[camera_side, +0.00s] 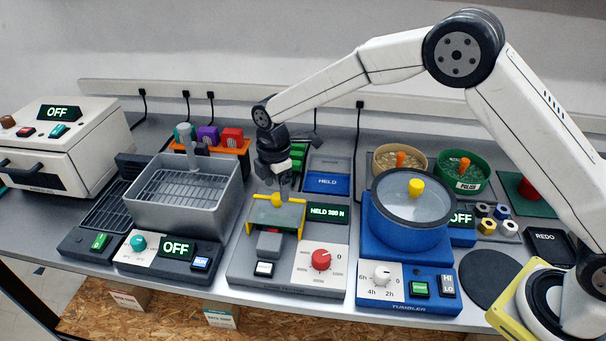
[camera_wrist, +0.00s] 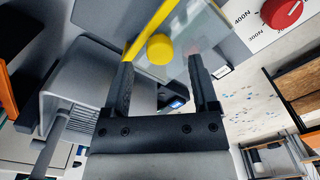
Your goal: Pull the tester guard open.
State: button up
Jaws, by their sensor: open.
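A yellow knob (camera_side: 276,200) sits on the guard. My gripper (camera_side: 277,186) is open, pointing down at the knob. In the wrist view, the knob (camera_wrist: 160,48) shows between and just beyond the fingertips of my gripper (camera_wrist: 161,63). I cannot tell whether either finger touches it.
A grey tank (camera_side: 185,200) with an upright handle stands left of the tester. The blue tumbler (camera_side: 404,235) with a yellow-knobbed lid stands close on the right. An orange rack (camera_side: 240,149) and a tray marked "HELD" (camera_side: 328,183) are behind. The bench's front edge is near.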

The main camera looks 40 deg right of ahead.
aim_at(276, 213)
jog(key=shift+f, duration=1.25)
grip_shut()
dwell(0.6)
